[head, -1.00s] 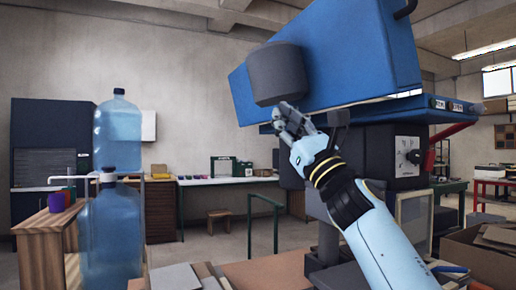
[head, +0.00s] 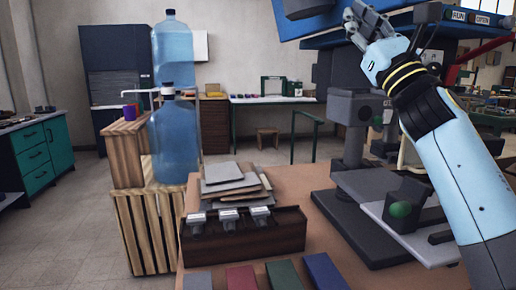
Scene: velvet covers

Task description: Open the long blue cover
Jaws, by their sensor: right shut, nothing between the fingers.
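The long blue cover (head: 290,27) is at the top of the head view, and most of it is cut off by the upper edge. A dark grey rounded block (head: 307,8) sits on its near face. The cover's lower edge slants against the blue housing (head: 405,20) below it; how far it stands open cannot be told. My right gripper (head: 354,14) is shut and empty, just right of the grey block and in front of the cover. Whether it touches the cover cannot be told. My left gripper is not in view.
Below the cover stands the machine's grey column and base (head: 372,228) on a brown table (head: 318,180). A dark box (head: 280,238) with grey pads and several coloured blocks are left of it. Stacked water bottles (head: 174,140) stand on a wooden crate. Floor at left is clear.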

